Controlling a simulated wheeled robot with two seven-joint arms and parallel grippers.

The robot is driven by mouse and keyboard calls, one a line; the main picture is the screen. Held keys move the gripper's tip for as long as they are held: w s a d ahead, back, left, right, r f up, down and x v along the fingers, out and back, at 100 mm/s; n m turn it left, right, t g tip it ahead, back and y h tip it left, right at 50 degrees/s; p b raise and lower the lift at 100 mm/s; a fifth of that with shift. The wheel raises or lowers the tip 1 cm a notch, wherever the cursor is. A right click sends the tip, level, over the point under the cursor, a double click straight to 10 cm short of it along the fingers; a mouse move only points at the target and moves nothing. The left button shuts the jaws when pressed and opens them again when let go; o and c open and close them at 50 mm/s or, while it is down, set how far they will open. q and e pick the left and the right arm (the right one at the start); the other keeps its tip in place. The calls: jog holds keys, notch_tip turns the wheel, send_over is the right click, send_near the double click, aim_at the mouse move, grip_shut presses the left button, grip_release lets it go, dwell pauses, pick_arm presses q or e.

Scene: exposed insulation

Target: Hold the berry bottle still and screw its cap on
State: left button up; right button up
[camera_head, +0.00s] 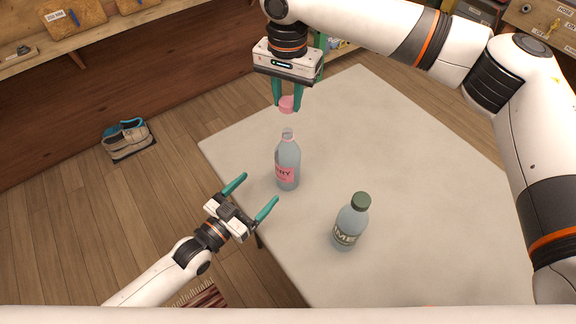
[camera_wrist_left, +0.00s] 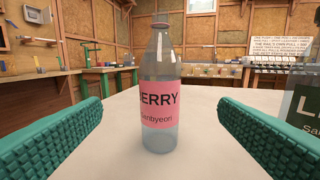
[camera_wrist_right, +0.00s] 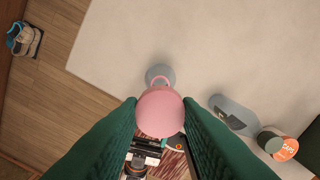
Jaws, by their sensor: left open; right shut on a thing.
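The berry bottle (camera_head: 287,163) stands upright and uncapped near the table's left edge, clear with a pink label. In the left wrist view the bottle (camera_wrist_left: 159,95) stands between the open fingers, apart from both. My left gripper (camera_head: 250,197) is open, lower left of the bottle in the head view. My right gripper (camera_head: 287,103) is shut on the pink cap (camera_head: 286,104) and holds it above the bottle's mouth, with a gap between. In the right wrist view the cap (camera_wrist_right: 161,112) sits between the fingertips and partly hides the bottle below.
A lime bottle (camera_head: 350,222) with a dark green cap stands to the right of the berry bottle on the pale table (camera_head: 420,160). The table's far right is clear. Shoes (camera_head: 127,138) lie on the wooden floor at the left.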

pick_arm(q)
jog(key=shift+w+d, duration=0.1)
jog(key=x, duration=1.1)
jog(key=shift+w+d, duration=0.25)
jog(key=shift+w, duration=0.1)
jog(key=c, duration=1.5)
jog(key=shift+o, duration=0.2)
jog(key=shift+f, duration=0.1)
pick_arm(e)
send_over(288, 131)
jog(key=shift+f, duration=2.5)
